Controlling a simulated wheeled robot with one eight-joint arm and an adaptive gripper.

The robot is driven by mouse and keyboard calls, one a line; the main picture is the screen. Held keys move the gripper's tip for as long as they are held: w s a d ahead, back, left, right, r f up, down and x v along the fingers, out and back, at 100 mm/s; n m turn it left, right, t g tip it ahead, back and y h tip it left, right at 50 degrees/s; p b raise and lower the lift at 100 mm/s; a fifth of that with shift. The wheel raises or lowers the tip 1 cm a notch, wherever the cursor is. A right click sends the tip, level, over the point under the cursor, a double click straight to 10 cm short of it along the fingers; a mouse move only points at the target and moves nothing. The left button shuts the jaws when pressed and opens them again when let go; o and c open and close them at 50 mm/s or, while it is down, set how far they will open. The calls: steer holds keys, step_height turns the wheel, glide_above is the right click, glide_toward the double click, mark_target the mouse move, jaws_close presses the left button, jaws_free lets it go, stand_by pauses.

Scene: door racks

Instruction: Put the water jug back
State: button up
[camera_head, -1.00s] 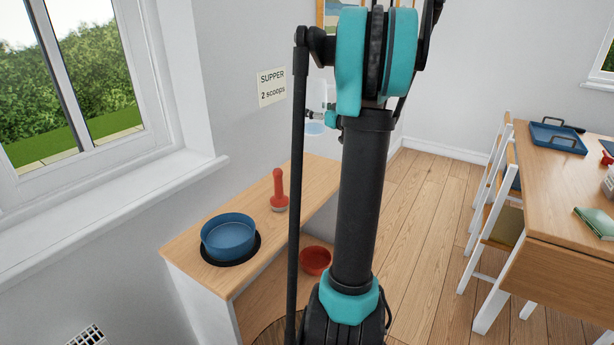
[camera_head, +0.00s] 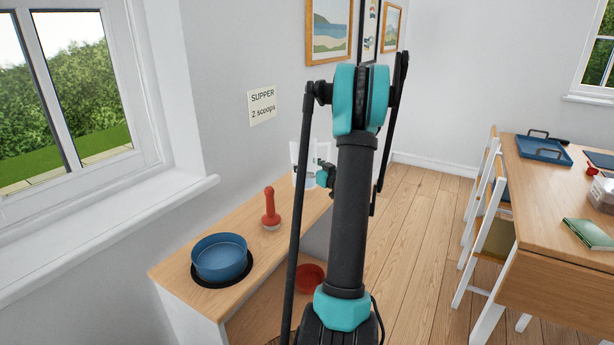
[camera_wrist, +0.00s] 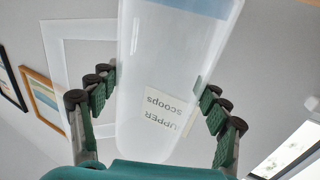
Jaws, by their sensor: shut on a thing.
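The water jug is a clear, pale container (camera_head: 303,166) above or at the far end of the wooden counter, partly hidden behind my arm. I cannot tell whether its base touches the counter. It also fills the middle of the wrist view (camera_wrist: 165,60), with a blue band at the top edge. My gripper (camera_head: 325,176) is shut on the jug, with its green-padded fingers on either side of it in the wrist view (camera_wrist: 158,100).
A red bowl (camera_head: 310,278) sits below. A wall sign (camera_head: 262,105) hangs above. At right stand a table (camera_head: 555,195) and chairs.

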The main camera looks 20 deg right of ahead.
steer(key=shift+f, duration=2.1)
steer(key=o, duration=1.6)
steer(key=shift+f, duration=0.1)
